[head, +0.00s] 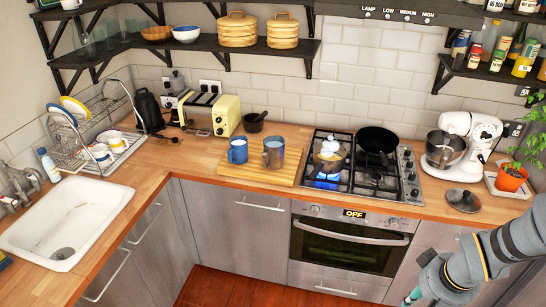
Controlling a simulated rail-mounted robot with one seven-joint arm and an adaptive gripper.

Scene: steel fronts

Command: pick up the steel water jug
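The steel water jug (273,153) looks like a shiny grey metal vessel with bluish and brownish reflections. It stands upright on the wooden board (228,174), just right of a blue mug (238,150). My gripper (411,298) shows only as a small teal and dark part at the bottom edge, in front of the oven and lower cabinets. It is well apart from the jug, to the right of it and nearer the camera. Its fingers are mostly cut off or hidden, so I cannot tell whether they are open.
The gas hob (374,186) is right of the board, with a lit burner under a pot (329,155) and a black pan (377,140). A toaster (211,112) and a dark mortar (253,122) stand behind the board. A loose lid (463,200) lies right of the hob.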

